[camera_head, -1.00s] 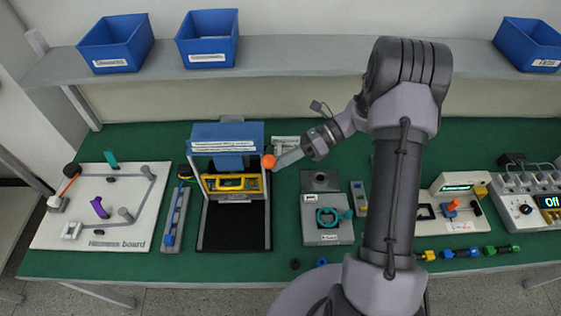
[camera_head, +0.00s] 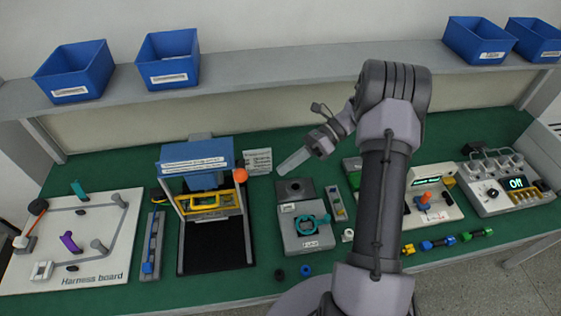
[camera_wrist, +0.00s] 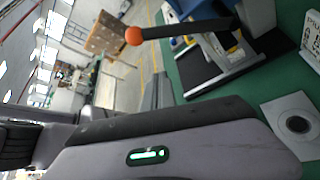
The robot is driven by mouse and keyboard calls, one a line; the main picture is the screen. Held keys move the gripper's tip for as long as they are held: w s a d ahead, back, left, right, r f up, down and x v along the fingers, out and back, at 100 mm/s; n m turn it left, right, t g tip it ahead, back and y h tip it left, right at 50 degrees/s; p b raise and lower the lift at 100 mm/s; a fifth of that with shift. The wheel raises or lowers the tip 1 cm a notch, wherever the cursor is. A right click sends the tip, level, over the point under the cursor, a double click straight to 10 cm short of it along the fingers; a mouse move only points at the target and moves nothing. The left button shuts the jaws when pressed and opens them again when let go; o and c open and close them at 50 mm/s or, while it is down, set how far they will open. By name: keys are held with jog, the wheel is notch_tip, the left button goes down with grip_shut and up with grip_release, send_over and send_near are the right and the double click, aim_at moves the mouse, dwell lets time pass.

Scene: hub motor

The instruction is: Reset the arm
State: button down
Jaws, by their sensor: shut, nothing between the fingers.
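My arm rises on the right side of the head view and bends over at the top. My gripper (camera_head: 284,169) points down and left above the bench. It is shut, with nothing seen in it. It shows to the right of the orange ball (camera_head: 240,175) on the blue-topped fixture (camera_head: 197,155), with a gap between them. In the wrist view the orange ball (camera_wrist: 134,36) sits at the end of a dark lever. A grey link of my arm fills the lower part of that view, and the fingers do not show there.
The green bench (camera_head: 120,180) carries a harness board (camera_head: 105,262), a grey box with a teal ring (camera_head: 308,239), a device with a lit display (camera_head: 428,183) and a unit reading Off (camera_head: 516,183). Blue bins (camera_head: 168,60) stand on the shelf (camera_head: 270,83) behind. Green surface shows between the fixtures.

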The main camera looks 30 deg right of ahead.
jog(key=s+a+r+n+h+b, duration=0.5)
jog(key=s+a+n+h+b, duration=0.25)
jog(key=a+n+b, duration=0.35)
jog(key=s+a+f+n+t+h+b, duration=0.1)
jog(key=s+a+n+t+b, duration=0.1)
jog(key=s+n, duration=0.3)
jog(key=s+a+f+n+t+h+b, duration=0.1)
jog(key=s+a+n+t+h+b, duration=0.1)
jog(key=s+n+t+b, duration=0.1)
jog(key=s+n+t, duration=0.1)
jog(key=s+n, duration=0.1)
jog(key=s, duration=0.1)
jog(key=shift+s+a+f, duration=0.2)
jog(key=shift+a+f, duration=0.15)
jog(key=shift+h, duration=0.25)
